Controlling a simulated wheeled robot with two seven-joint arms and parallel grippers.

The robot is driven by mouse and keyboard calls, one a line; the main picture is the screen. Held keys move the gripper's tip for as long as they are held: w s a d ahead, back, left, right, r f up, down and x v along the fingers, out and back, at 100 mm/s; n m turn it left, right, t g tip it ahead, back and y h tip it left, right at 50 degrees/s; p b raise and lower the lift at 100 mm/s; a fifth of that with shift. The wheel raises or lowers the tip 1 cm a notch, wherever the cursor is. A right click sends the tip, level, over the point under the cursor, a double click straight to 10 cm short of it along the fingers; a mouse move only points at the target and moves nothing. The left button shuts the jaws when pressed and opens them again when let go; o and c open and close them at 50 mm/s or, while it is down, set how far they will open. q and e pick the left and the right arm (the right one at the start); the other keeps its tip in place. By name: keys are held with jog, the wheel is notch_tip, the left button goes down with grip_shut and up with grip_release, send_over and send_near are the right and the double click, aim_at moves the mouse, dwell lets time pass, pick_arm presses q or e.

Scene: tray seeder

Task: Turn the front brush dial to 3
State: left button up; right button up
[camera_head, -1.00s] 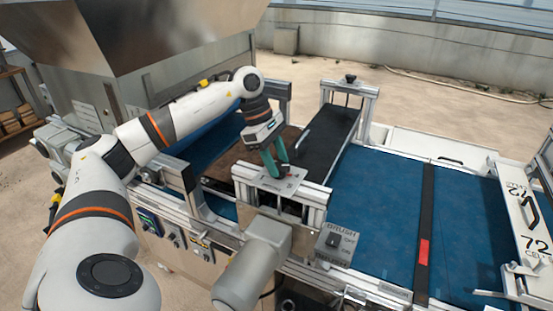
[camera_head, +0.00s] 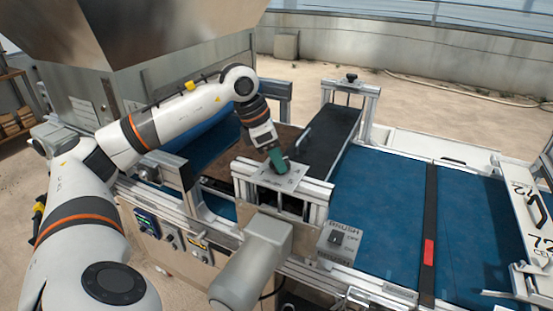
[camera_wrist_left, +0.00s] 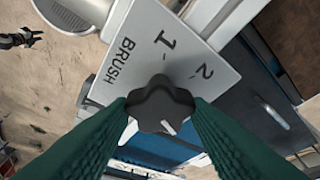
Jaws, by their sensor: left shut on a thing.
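The front brush dial (camera_wrist_left: 160,104) is a black lobed knob on a grey plate (camera_wrist_left: 110,75) marked BRUSH, 1 and 2. A white mark on the knob lies at its lower right edge in the wrist view; no 3 is visible. My left gripper (camera_head: 278,168) is shut on the dial, with a green finger on each side of it in the left wrist view (camera_wrist_left: 160,118). In the head view the gripper hides the knob, and the plate (camera_head: 293,177) shows around it. A dark clawed shape (camera_wrist_left: 18,40), perhaps my right gripper, is small at the wrist view's left edge.
A second BRUSH box (camera_head: 338,240) with a black knob sits in front on the frame. A grey cylinder (camera_head: 252,262) sticks out to its left. The blue belt (camera_head: 380,205) extends right, crossed by a black strip. A steel hopper (camera_head: 160,30) stands at the back left.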

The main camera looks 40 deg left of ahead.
pick_arm(q)
jog(key=shift+d+n+t+y+b, duration=0.1)
jog(key=shift+n+t+y+b, duration=0.2)
jog(key=shift+n, duration=0.8)
jog(key=shift+d+n+t+y, duration=0.1)
jog(key=shift+n+y, duration=0.3)
jog(key=shift+n, duration=0.7)
jog(key=o, duration=1)
jog(key=shift+s, duration=0.1)
jog(key=shift+r, duration=0.1)
jog(key=v, duration=1.1)
jog(key=shift+s+r, duration=0.2)
jog(key=shift+r, duration=0.2)
